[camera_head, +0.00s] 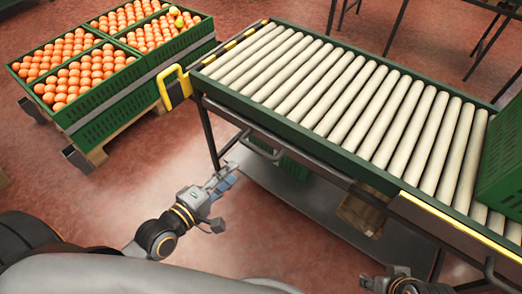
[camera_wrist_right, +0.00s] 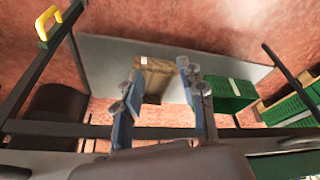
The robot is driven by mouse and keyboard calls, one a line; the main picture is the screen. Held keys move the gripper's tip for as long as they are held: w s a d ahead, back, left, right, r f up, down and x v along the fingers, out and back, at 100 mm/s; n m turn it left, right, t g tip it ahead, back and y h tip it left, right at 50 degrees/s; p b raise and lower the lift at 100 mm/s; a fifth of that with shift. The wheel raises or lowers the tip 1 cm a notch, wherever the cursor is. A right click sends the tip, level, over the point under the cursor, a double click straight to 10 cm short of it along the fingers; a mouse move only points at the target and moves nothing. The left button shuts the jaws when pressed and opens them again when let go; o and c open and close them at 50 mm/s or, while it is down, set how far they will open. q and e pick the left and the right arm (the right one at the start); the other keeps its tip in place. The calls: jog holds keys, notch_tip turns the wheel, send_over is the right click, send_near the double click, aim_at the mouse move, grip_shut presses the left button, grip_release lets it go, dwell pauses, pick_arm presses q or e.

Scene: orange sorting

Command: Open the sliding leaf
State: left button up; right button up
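The roller table (camera_head: 310,85) has a green frame and pale rollers and runs across the head view. A yellow handle (camera_head: 174,88) stands out at its left end, beside the orange crates. A yellow handle also shows at the top left of the right wrist view (camera_wrist_right: 46,27). I cannot tell for certain which part is the sliding leaf. My left gripper (camera_head: 231,174) is low in front of the table, apart from the handle; its fingers look spread and empty. My right gripper (camera_wrist_right: 159,72) has its fingers apart with nothing between them.
Green crates of oranges (camera_head: 85,75) stand on a pallet at the upper left. A green crate (camera_head: 503,160) sits on the rollers at the right. A cardboard box (camera_head: 362,214) and another green crate (camera_wrist_right: 230,95) are on the lower shelf (camera_head: 285,190). Red floor lies open at the left.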

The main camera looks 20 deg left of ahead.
pick_arm(q)
jog(key=b, duration=0.1)
send_near(258, 148)
jog(key=w+f, duration=0.1)
jog(key=w, duration=0.1)
jog(key=x, duration=0.2)
jog(key=b+x, duration=0.1)
jog(key=x, duration=0.4)
jog(key=shift+w+d+f, duration=0.15)
jog(key=shift+d+f, duration=0.1)
jog(key=shift+d, duration=0.15)
jog(key=shift+w+d+b, duration=0.15)
jog(key=shift+w+b, duration=0.1)
jog(key=shift+b, duration=0.05)
pick_arm(e)
jog(key=w+a+r+t+y, duration=0.1)
jog(key=w+a+r+t, duration=0.1)
jog(key=w+t, duration=0.3)
jog(key=w+a, duration=0.1)
jog(key=w, duration=0.3)
jog(key=shift+r, duration=0.1)
pick_arm(q)
grip_shut()
